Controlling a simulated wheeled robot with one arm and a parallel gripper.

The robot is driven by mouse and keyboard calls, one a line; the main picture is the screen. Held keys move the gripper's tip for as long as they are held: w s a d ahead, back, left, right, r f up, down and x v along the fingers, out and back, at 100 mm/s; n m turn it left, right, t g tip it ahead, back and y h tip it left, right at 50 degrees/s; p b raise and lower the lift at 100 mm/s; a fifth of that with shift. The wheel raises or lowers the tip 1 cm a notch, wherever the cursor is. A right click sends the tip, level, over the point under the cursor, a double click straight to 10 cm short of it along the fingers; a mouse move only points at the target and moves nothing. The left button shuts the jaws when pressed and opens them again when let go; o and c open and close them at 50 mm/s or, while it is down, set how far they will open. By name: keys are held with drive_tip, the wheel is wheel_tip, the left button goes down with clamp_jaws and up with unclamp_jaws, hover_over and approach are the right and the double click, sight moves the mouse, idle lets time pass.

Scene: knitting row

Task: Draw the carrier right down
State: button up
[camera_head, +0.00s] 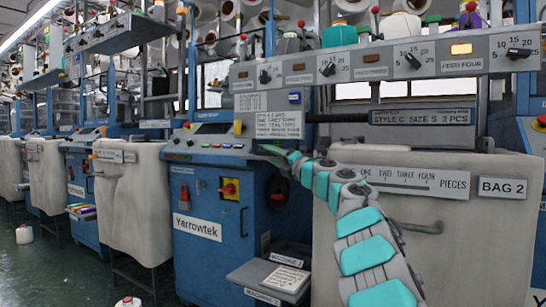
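I cannot pick out for certain which part is the carrier. A long grey panel (440,57) runs across the upper right, with several black knobs and number scales; its right end reads "FEED FOUR". Below it a dark horizontal bar (340,117) runs to a sign reading "STYLE C SIZE S 3 PCS" (422,116). My grey and teal arm reaches up from the bottom. My gripper (274,152) is small and partly hidden at its far end, beside the blue Yarrowtek machine's (215,190) upper right edge. Its fingers are too unclear to tell open from shut.
A grey bag (470,240) marked "BAG 2", with a piece scale (415,182) and a handle (420,228), stands behind my arm. A low shelf (270,277) juts out at lower centre. Yarn cones (340,35) stand above. Open floor (40,270) lies left.

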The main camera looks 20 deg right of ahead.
drive_tip(key=shift+s, duration=0.1)
drive_tip(key=shift+s+d+f+b, duration=0.2)
drive_tip(key=shift+s+b, duration=0.1)
drive_tip(key=shift+s, duration=0.05)
drive_tip(key=b+v, duration=0.1)
drive_tip(key=v, duration=0.5)
drive_tip(key=shift+s, duration=0.4)
